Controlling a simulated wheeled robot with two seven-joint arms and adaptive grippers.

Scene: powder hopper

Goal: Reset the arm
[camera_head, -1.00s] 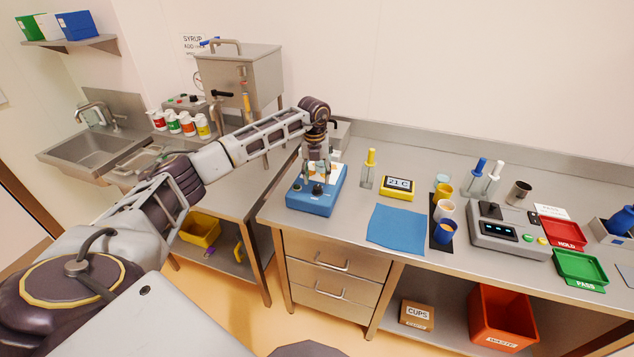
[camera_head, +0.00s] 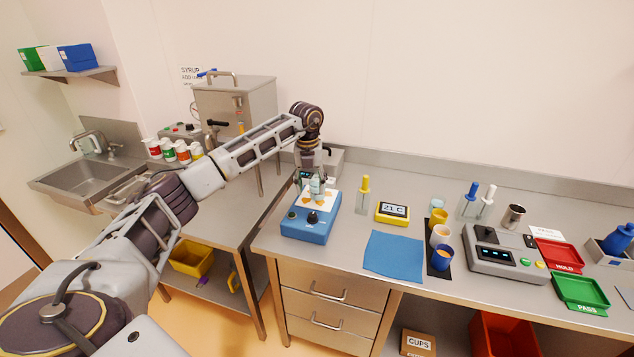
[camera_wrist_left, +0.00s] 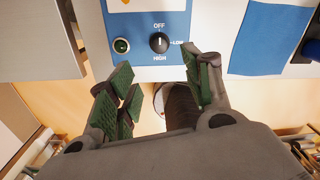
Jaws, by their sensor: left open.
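My left arm reaches in from the left in the head view, over the workbench (camera_head: 345,249). Its gripper (camera_head: 315,194) is above the blue device (camera_head: 308,228) and hides part of its white top. In the left wrist view my left gripper (camera_wrist_left: 162,92) is open, its green-padded fingers spread with nothing held between them. The same device shows beyond the fingertips there, with a knob (camera_wrist_left: 159,42) marked OFF, LOW and HIGH and a round green button (camera_wrist_left: 121,45). I cannot tell the exact gap to it. My right gripper is out of view.
A blue mat (camera_head: 394,256), a yellow timer-like display (camera_head: 393,212) and a yellow-capped bottle (camera_head: 364,196) stand right of the device. Cups, a grey scale (camera_head: 500,258) and red and green trays are further right. A steel hopper (camera_head: 236,103) stands behind my arm.

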